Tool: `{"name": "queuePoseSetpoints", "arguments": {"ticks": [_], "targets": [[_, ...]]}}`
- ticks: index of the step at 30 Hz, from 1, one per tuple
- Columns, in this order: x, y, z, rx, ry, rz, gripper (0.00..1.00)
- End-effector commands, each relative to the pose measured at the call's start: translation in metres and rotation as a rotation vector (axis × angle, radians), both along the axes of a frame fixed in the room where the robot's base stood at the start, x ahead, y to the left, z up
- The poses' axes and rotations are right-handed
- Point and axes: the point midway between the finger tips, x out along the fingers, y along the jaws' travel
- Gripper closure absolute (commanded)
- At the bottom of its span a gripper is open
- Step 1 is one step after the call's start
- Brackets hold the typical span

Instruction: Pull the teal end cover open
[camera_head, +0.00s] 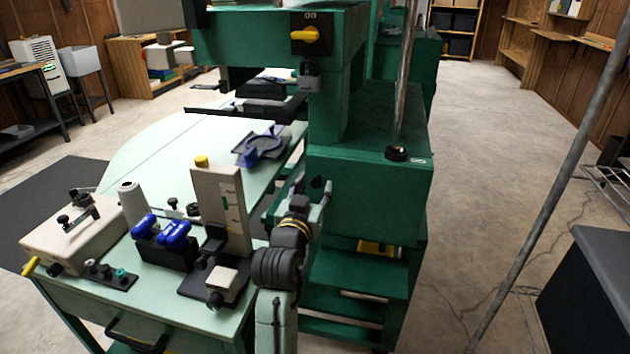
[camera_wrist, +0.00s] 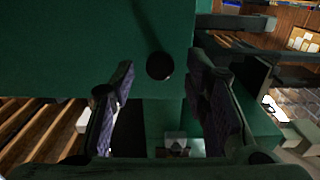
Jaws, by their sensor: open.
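The teal end cover appears as a dark green box-like housing (camera_head: 370,185) on the machine's near end in the head view. In the wrist view its green face (camera_wrist: 90,40) fills the upper left, with a round black knob (camera_wrist: 160,66) near its lower right corner. Contact with the knob cannot be told. In the head view my gripper (camera_head: 312,192) is beside the cover's near face, partly hidden by my wrist.
A pale green table (camera_head: 180,260) left of my arm holds a blue-handled fixture (camera_head: 165,235), an upright plate (camera_head: 220,205) and a beige box (camera_head: 70,235). A slanted grey pole (camera_head: 545,190) and a dark cabinet (camera_head: 595,280) stand right. Floor (camera_head: 480,150) between is clear.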

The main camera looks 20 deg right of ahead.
Motion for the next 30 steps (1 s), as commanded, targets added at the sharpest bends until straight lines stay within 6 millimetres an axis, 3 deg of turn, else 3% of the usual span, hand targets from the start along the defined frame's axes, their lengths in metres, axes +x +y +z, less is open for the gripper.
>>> {"name": "queuePoseSetpoints", "arguments": {"ticks": [13,30], "targets": [[0.0114,-0.0078,-0.0003,0.0,0.0,0.0,0.58],[0.0112,-0.0075,-0.0001,0.0,0.0,0.0,0.95]]}}
